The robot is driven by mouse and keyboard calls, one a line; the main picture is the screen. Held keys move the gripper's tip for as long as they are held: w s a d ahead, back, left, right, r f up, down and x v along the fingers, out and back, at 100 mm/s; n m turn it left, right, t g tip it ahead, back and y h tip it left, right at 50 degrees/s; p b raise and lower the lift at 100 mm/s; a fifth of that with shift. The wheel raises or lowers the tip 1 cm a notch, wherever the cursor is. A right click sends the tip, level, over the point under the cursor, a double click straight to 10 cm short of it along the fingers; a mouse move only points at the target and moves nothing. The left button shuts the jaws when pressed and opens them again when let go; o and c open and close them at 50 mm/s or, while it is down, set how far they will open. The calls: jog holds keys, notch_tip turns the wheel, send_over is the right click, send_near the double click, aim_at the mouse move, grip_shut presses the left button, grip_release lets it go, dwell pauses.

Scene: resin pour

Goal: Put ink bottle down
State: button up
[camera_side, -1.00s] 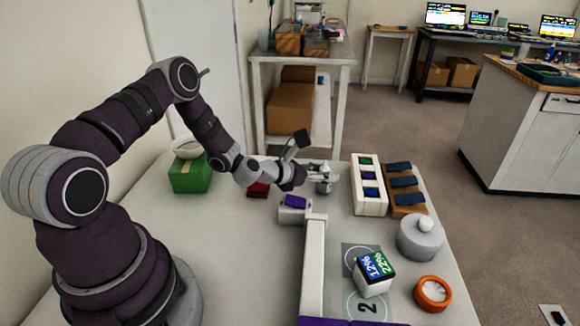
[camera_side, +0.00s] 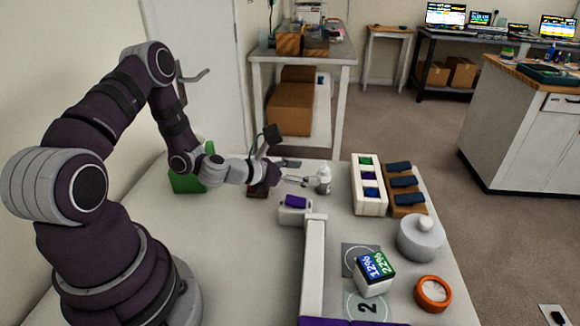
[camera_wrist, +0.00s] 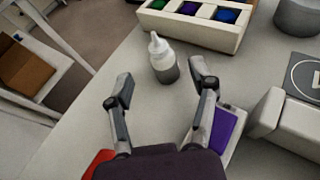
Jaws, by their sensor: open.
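The ink bottle (camera_side: 324,179) stands upright on the table. It has a white top with a nozzle and a grey lower part, and it also shows in the wrist view (camera_wrist: 163,60). My gripper (camera_side: 292,172) is to the left of the bottle in the side view, apart from it. In the wrist view my gripper (camera_wrist: 160,92) has its two fingers spread wide with nothing between them, and the bottle stands beyond the fingertips.
A white rack (camera_side: 369,208) with coloured wells stands right of the bottle, beside a brown rack (camera_side: 420,208). A purple-topped block (camera_side: 295,212) sits close in front of my gripper. A grey round container (camera_side: 420,240) and an orange-rimmed dish (camera_side: 433,293) stand front right.

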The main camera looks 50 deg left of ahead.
jog(key=v, duration=0.5)
jog(key=shift+s+r, duration=0.1)
jog(key=shift+s, duration=0.25)
jog(key=s+d+r+m+g+h, duration=0.25)
jog(key=d+m, duration=0.25)
jog(key=m, duration=0.7)
jog(key=s+d+r+m+g+h, duration=0.15)
jog(key=d+m+g, duration=0.3)
jog(key=m, duration=0.65)
jog(key=s+a+r+m+y, duration=0.3)
jog(key=s+r+m+y, duration=0.2)
jog(key=s+r+m, duration=0.3)
jog(key=r+m, duration=0.1)
jog(key=m, duration=0.2)
jog(key=shift+s+a+r+m+g, duration=0.3)
jog(key=shift+a+r+m+g, duration=0.05)
jog(key=shift+a+m+g, duration=0.05)
